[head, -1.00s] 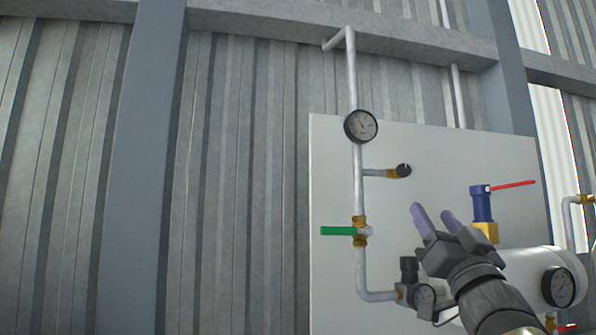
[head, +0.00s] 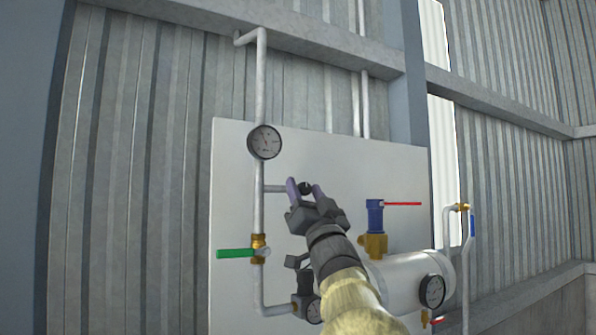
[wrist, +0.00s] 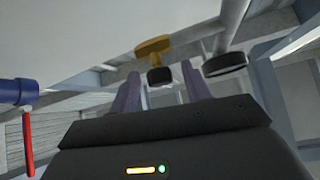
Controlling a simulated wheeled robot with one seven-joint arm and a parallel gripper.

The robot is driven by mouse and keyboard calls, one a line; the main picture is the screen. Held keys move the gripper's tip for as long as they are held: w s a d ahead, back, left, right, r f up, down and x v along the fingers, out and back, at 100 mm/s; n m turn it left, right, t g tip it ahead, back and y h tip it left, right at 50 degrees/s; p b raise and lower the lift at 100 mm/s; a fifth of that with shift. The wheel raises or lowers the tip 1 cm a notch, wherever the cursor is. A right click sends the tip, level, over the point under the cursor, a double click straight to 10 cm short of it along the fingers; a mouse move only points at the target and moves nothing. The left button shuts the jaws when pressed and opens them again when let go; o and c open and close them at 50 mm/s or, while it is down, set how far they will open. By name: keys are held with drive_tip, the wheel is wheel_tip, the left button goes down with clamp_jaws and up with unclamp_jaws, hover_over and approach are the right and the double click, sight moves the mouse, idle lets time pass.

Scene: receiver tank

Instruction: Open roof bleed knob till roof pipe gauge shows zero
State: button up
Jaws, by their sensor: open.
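The roof bleed knob (head: 305,187) is a small black knob on a short side branch of the roof pipe (head: 260,90). In the wrist view the black knob (wrist: 160,77) sits on a brass fitting (wrist: 153,47), between and ahead of my fingers. My gripper (head: 304,193) is open, its two purple fingers pointing up at the knob. It is apart from the knob in the wrist view; the exact gap is hard to tell. The roof pipe gauge (head: 265,142) is a round dial above the branch; its needle is too small to read surely. It shows edge-on in the wrist view (wrist: 225,64).
A green-handled valve (head: 236,253) is lower on the pipe. A blue valve with a red lever (head: 375,215) stands right of my arm, above a white tank (head: 400,275) with its own gauge (head: 432,291). A pale panel (head: 235,200) lies behind.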

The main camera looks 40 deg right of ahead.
drive_tip(key=shift+p+x, duration=0.7)
drive_tip(key=shift+x, duration=0.65)
drive_tip(key=shift+c, duration=0.2)
drive_tip(key=c, duration=0.9)
drive_tip(key=shift+f+n, duration=0.1)
drive_tip(key=shift+n, duration=0.2)
drive_tip(key=shift+c, duration=0.2)
drive_tip(key=shift+n+y+b, duration=0.35)
drive_tip(key=shift+n+y, duration=0.05)
drive_tip(key=shift+y, duration=0.2)
drive_tip(key=shift+a+n+t+y+b, duration=0.1)
drive_tip(key=shift+n+t+y+b, duration=0.2)
drive_tip(key=shift+n+t+y, duration=0.3)
drive_tip(key=shift+a+n+y+b, duration=0.1)
drive_tip(key=shift+n+y+b, duration=0.25)
drive_tip(key=shift+n+y, duration=2.15)
